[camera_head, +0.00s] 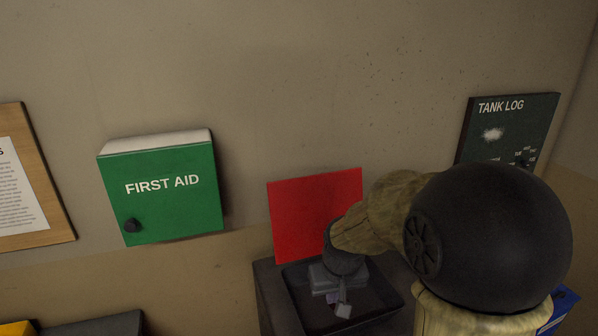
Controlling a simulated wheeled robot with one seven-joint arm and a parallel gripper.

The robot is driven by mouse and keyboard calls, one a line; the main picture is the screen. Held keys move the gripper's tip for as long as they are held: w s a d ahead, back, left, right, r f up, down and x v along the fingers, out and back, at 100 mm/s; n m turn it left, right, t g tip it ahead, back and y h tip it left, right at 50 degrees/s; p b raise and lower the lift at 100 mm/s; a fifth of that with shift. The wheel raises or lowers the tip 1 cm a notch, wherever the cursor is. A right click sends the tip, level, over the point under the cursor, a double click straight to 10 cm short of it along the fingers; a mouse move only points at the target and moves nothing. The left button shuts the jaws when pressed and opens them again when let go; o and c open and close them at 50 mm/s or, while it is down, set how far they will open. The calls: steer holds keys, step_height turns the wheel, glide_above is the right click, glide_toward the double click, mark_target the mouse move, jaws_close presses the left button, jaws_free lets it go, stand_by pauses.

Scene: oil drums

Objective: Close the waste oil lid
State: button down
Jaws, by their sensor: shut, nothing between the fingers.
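The red lid (315,214) stands upright, tilted slightly back, at the rear of a dark grey container (268,290). The container's top is an open, dark recess. My gripper (343,309) points down over this recess, in front of the lid, with its fingers shut and empty. My arm covers the lid's lower right part and the right side of the container. I cannot tell whether my gripper touches the lid.
A green first aid box (165,194) hangs on the wall left of the lid. A dark tank log board (507,130) hangs at the right. A blue object (563,308) shows behind my arm. A yellow and dark thing (95,325) is at the lower left.

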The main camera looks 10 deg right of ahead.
steer(key=w+r+p, duration=0.3)
steer(key=w+r, duration=0.3)
steer(key=w, duration=0.4)
steer(key=w+a+r+p, duration=0.1)
steer(key=w+r+p, duration=0.3)
steer(key=w+r, duration=0.3)
steer(key=w+a+r+n+p, duration=0.1)
steer(key=w+r+p, duration=0.3)
steer(key=w, duration=1)
step_height(320, 180, up, 3)
steer(key=shift+w+r+y, duration=0.15)
steer(key=shift+w+y, duration=0.15)
steer(key=shift+w, duration=0.05)
steer(key=p+x, duration=0.3)
steer(key=x, duration=0.7)
steer(key=shift+w, duration=0.1)
